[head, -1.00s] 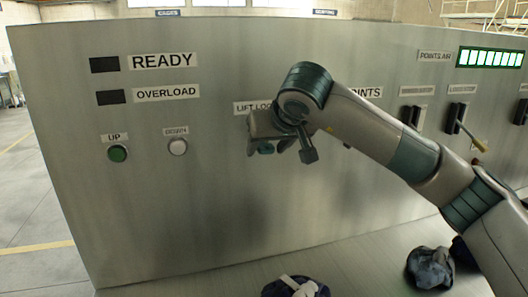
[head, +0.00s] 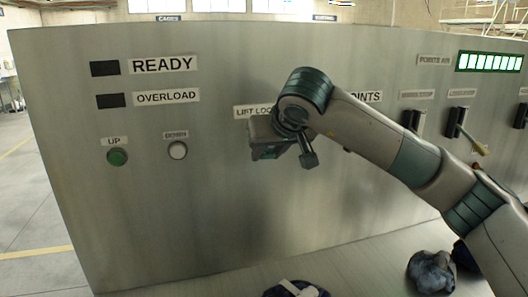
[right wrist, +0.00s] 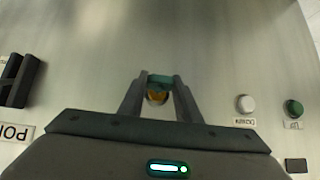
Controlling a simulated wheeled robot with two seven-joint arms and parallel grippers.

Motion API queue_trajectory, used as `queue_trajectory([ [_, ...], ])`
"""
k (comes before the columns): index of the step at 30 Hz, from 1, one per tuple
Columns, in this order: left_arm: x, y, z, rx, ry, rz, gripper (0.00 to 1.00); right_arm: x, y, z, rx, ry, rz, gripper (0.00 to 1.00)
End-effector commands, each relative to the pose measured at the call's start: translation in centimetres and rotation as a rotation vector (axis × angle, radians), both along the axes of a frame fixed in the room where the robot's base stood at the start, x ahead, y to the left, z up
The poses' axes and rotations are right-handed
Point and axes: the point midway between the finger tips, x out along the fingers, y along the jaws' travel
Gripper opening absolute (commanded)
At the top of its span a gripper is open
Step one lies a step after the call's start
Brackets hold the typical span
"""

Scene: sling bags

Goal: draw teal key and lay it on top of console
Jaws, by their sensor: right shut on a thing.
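The teal key (right wrist: 160,80) shows in the right wrist view between the fingertips of my right gripper (right wrist: 159,88). The gripper is shut on it, and a brass-coloured round part shows just below the teal. In the head view my right gripper (head: 266,152) is in front of the console, just below the LIFT LOCK label (head: 254,112). The wrist hides most of the fingers and the key there. Whether the key is clear of its lock I cannot tell. The console (head: 200,220) is a large grey metal panel with a long top edge. My left gripper is out of view.
A green button (head: 117,157) and a white button (head: 178,150) sit on the left of the panel. A lever with a yellowish handle (head: 474,144) sticks out at the right. Dark bundles (head: 432,272) lie at the panel's foot. The panel's lower middle is clear.

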Motion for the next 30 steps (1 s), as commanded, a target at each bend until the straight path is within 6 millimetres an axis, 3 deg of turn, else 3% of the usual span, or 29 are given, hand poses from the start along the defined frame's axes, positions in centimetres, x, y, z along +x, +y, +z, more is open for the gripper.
queue_trajectory([
  [30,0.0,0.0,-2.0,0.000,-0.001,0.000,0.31,-3.2,-1.1,0.0,0.001,-0.002,0.000,0.05],
])
